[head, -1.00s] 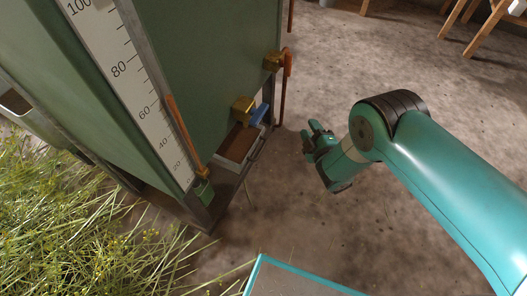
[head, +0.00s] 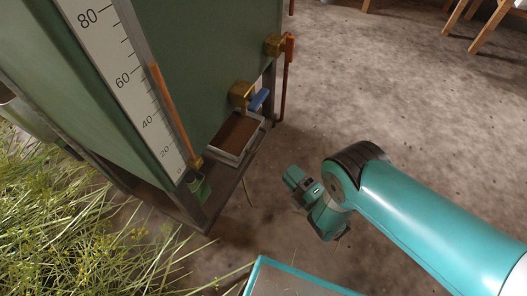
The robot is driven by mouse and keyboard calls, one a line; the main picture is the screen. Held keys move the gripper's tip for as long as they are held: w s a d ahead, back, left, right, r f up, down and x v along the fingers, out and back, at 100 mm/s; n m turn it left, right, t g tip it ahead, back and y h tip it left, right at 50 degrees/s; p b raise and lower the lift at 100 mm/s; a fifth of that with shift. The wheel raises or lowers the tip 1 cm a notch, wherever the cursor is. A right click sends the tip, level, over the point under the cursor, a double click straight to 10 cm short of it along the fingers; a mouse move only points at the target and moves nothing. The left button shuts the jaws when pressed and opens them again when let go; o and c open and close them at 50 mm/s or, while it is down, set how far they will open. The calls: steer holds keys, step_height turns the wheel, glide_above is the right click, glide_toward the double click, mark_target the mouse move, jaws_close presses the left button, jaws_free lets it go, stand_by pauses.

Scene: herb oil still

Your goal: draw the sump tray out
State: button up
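The sump tray (head: 226,157) is a shallow grey-rimmed tray with brown contents. It sits low at the foot of the green tank (head: 205,60), below a brass valve (head: 241,94) with a blue lever (head: 259,99). My gripper (head: 297,188) is to the right of the tray, over the bare floor and apart from it. A gap of floor shows between them. The fingers are small and seen at an angle, so their opening is unclear. Nothing is visible in them.
A second brass fitting (head: 275,44) with an orange-red pipe (head: 286,80) stands beyond the tray. The scale strip (head: 125,80) and a green cup (head: 199,188) are on the tank's near side. Cut herbs (head: 70,220) lie at left. The floor to the right is open.

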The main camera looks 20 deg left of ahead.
steer(key=b+x, duration=1.2)
steer(key=b, duration=0.2)
steer(key=shift+a+r+b, duration=0.15)
steer(key=shift+r+b, duration=0.05)
steer(key=shift+b, duration=0.15)
steer(key=shift+w, duration=0.15)
steer(key=shift+c, duration=0.3)
jaws_close()
